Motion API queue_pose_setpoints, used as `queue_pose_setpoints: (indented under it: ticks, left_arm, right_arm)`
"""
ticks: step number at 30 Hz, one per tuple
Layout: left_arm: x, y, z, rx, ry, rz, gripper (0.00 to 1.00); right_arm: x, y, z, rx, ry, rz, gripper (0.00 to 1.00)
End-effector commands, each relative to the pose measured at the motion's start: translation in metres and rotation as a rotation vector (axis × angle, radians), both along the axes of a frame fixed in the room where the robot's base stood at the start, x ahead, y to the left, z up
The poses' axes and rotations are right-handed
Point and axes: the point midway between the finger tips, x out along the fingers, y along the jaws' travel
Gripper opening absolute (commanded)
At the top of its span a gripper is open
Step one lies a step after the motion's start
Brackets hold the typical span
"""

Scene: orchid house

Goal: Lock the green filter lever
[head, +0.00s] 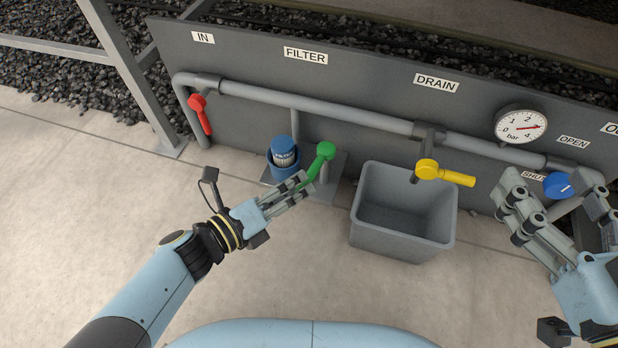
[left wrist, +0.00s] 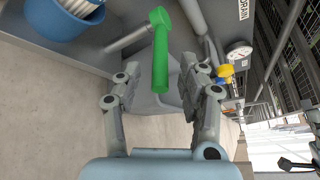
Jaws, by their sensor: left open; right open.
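The green filter lever (head: 325,153) sits on a post beside the blue filter housing (head: 285,172), below the FILTER label. Its handle slants down and left toward my left gripper. My left gripper (head: 303,185) is open, with its fingers at the lower end of the handle. In the left wrist view the green lever (left wrist: 160,55) hangs between the two open fingers (left wrist: 157,92), apart from both as far as I can see. The housing has an open top with a white ribbed cartridge in it. My right gripper (head: 555,195) is open near the blue knob (head: 558,185) at the right.
A grey bin (head: 404,245) stands right of the lever, under the yellow drain lever (head: 445,174). A red lever (head: 201,113) hangs at the left on the grey pipe (head: 300,110). A gauge (head: 521,125) is on the panel. The floor in front is clear.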

Motion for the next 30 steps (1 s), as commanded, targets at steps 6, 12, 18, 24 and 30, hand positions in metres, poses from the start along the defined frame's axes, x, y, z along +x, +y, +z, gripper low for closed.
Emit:
queue_pose_setpoints:
  ticks: [6, 12, 18, 24, 30]
  left_arm:
    - [0.013, -0.013, -0.006, -0.001, 0.002, 0.001, 0.41]
    - [0.024, -0.023, -0.009, -0.001, 0.001, 0.0, 0.41]
    - [0.029, -0.028, -0.009, 0.0, -0.001, 0.001, 0.41]
    - [0.031, -0.029, -0.009, 0.0, -0.001, 0.001, 0.41]
    - [0.03, -0.029, -0.009, 0.0, -0.001, 0.001, 0.32]
  right_arm:
    - [0.023, 0.005, 0.045, 0.0, -0.198, 0.023, 0.68]
    - [0.034, 0.009, 0.083, -0.001, -0.354, 0.042, 0.68]
    - [0.037, 0.012, 0.103, -0.001, -0.438, 0.053, 0.68]
    - [0.038, 0.012, 0.107, -0.002, -0.454, 0.054, 0.68]
    - [0.038, 0.012, 0.107, -0.001, -0.453, 0.054, 0.68]
